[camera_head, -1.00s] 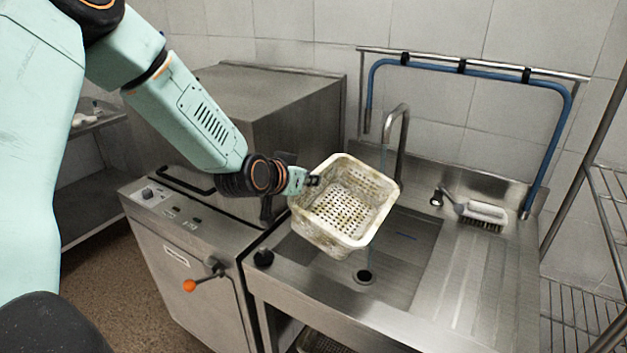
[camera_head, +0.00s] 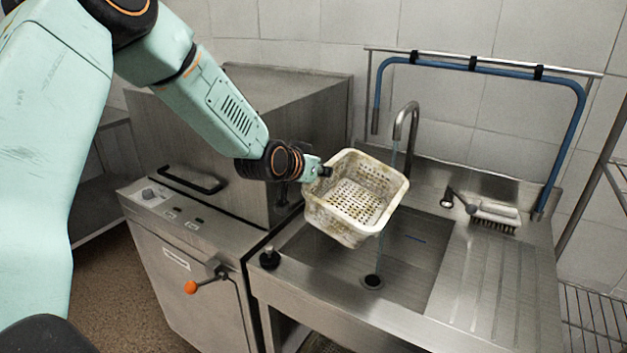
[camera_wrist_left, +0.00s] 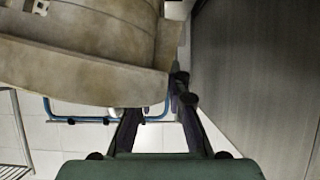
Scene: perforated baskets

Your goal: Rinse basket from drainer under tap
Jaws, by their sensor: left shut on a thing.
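A dirty cream perforated basket (camera_head: 358,195) hangs tilted above the left part of the sink basin (camera_head: 415,240), its open top facing me. Brownish stains show on its walls and floor. My left gripper (camera_head: 325,172) is shut on the basket's left rim. In the left wrist view the basket (camera_wrist_left: 80,50) fills the upper left, and its rim meets the gripper fingers (camera_wrist_left: 155,120). The curved metal tap (camera_head: 408,115) stands behind the basket. A thin stream of water (camera_head: 394,160) falls from it at the basket's back right side. My right gripper is not in view.
A steel dishwasher (camera_head: 200,270) with an orange-knobbed lever (camera_head: 191,287) stands left of the sink. A brush (camera_head: 495,213) lies on the ribbed drainboard (camera_head: 495,275). A blue hose (camera_head: 480,70) hangs on a rail behind. A wire rack (camera_head: 600,200) stands at right.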

